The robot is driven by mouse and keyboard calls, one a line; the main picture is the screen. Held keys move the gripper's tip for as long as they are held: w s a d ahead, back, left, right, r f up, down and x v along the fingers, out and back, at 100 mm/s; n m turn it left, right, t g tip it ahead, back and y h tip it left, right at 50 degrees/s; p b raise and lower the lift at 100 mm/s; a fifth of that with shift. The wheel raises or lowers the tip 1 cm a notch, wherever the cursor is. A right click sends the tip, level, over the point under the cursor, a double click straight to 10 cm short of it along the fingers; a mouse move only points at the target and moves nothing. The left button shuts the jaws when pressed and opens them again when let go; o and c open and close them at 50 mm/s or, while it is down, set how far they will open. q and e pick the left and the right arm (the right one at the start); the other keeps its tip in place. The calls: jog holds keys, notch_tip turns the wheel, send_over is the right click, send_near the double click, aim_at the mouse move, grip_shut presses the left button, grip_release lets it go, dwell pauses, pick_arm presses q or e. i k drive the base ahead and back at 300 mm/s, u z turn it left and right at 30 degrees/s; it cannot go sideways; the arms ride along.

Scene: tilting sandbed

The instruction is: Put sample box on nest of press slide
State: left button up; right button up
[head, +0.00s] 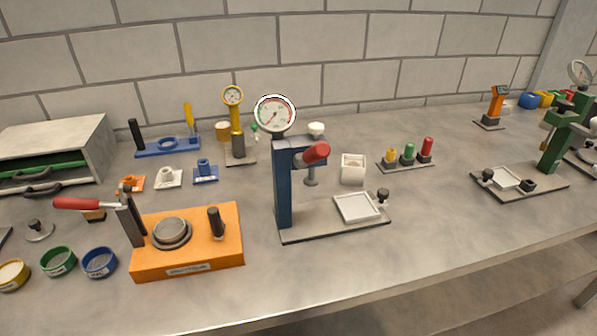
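A small white open-topped box (352,169), which looks like the sample box, stands on the bench behind the blue press (284,190). The press has a red-knobbed lever, a round gauge on top and a dark base plate. A white square slide with a raised rim, which looks like the nest (357,207), lies on the right part of that base, beside a black knob (383,196). I see nothing in the nest. The box is apart from the press. Neither of my grippers is in view.
An orange lever device (188,258) stands front left of the press, with several round tins beside it. A rack of coloured plungers (405,160) stands right of the box. A green press (566,135) stands far right.

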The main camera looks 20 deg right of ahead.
aim_at(356, 206)
jog(key=u, duration=1.8)
jog(key=k, duration=1.95)
jog(key=z, duration=1.1)
